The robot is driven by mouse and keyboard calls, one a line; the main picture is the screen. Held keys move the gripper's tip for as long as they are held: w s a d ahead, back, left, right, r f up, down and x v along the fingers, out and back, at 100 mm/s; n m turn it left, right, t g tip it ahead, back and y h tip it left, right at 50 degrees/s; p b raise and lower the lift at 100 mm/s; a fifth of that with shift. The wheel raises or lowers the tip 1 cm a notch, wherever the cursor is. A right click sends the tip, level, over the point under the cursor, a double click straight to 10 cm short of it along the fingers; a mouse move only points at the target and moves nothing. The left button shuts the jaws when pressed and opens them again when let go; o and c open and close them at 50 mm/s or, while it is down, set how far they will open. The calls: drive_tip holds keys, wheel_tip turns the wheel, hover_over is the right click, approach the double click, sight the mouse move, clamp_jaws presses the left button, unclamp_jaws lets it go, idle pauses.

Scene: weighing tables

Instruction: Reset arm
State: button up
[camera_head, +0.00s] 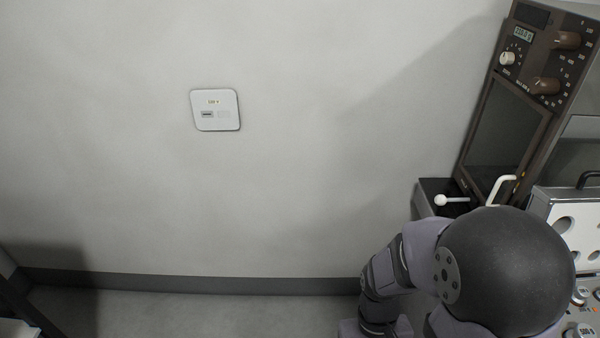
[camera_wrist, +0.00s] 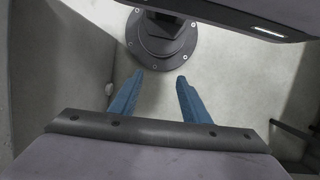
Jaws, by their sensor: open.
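My gripper (camera_wrist: 158,82) shows in the wrist view with its two blue fingers apart and nothing between them. Beyond the fingertips, at the top of that view, is a dark round bolted base (camera_wrist: 162,54) on a pale floor. In the head view my arm is folded at the lower right, with a large dark rounded joint in front. The gripper itself cannot be made out in the head view.
A dark instrument panel (camera_head: 505,125) with knobs and a screen stands at the right. A white perforated box (camera_head: 567,208) is beside it, partly behind my arm. A wall plate (camera_head: 215,110) is on the bare grey wall. The left and middle are clear.

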drive_tip(key=w+r+t+p, duration=0.3)
drive_tip(key=r+p, duration=1.2)
drive_tip(key=r, duration=0.6)
drive_tip(key=shift+w+d+m, duration=0.3)
drive_tip(key=shift+w+d, duration=0.15)
drive_tip(key=shift+w, duration=0.25)
idle(0.8)
